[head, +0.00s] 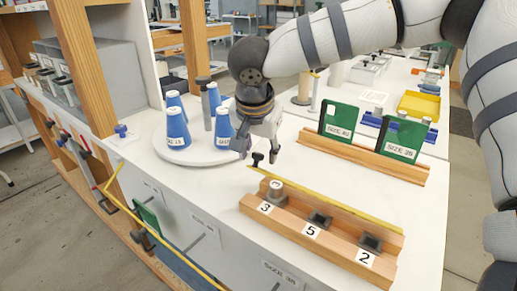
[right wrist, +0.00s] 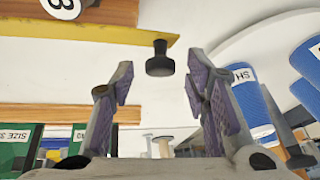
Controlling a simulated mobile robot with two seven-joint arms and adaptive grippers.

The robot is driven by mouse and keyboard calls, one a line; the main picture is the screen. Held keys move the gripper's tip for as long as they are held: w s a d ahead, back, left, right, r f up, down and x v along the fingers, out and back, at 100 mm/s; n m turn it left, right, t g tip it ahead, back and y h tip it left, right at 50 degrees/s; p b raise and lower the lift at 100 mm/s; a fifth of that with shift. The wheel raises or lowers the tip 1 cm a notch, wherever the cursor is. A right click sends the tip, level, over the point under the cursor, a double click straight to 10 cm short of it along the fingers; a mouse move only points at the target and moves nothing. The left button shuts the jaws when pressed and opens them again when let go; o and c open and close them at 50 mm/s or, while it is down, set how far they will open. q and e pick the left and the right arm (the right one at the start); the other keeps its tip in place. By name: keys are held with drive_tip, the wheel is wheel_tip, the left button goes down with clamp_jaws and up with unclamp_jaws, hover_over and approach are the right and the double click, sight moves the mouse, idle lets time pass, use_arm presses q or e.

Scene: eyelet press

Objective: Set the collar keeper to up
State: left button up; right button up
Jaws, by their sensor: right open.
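A small black knob (head: 257,158) stands at the left end of a yellow strip (head: 330,200) behind a wooden block; it may be the collar keeper, but no label shows this. The knob (right wrist: 160,58) also shows in the right wrist view, ahead of the fingers and roughly centred between them. My right gripper (head: 256,148) is open just above and around the knob in the head view, and I see no contact. Its two purple-padded fingers (right wrist: 160,80) hold nothing. My left gripper is not in view.
The wooden block (head: 335,247) carries grey fittings over labels 3, 5 and 2. Several blue cones stand on a round white turntable (head: 190,154) just left of my right gripper. Green cards stand in a wooden rack (head: 362,158) behind. The white counter between is clear.

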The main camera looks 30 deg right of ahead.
clamp_jaws()
drive_tip(key=shift+w+d+f+g+y, duration=0.15)
drive_tip(key=shift+d+g+y, duration=0.35)
drive_tip(key=shift+y, duration=0.5)
drive_tip(key=shift+w+d+f+g+y+b, duration=0.15)
drive_tip(key=shift+d+g+y+b, duration=0.1)
drive_tip(key=shift+y, duration=0.35)
drive_tip(key=shift+w+d+f+g+y+b, duration=0.15)
drive_tip(key=shift+d+g+y+b, duration=0.1)
drive_tip(key=shift+y, duration=0.35)
drive_tip(key=g+y+b, duration=0.1)
drive_tip(key=y+b, duration=0.1)
drive_tip(key=d+f+y+b, duration=0.1)
drive_tip(key=y+b, duration=0.1)
drive_tip(key=w+d+f+m+g+y+b, duration=0.1)
drive_tip(key=y, duration=0.1)
drive_tip(key=shift+d+f+g+y+b, duration=0.1)
drive_tip(key=shift+d+g+y+b, duration=0.05)
drive_tip(key=shift+g+y+b, duration=0.2)
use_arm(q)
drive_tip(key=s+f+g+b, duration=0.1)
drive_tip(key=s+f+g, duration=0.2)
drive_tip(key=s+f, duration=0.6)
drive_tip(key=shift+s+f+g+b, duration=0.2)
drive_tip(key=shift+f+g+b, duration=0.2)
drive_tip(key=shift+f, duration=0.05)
use_arm(e)
drive_tip(key=shift+d+g+y, duration=0.15)
drive_tip(key=shift+g+y, duration=0.1)
drive_tip(key=shift+y, duration=0.7)
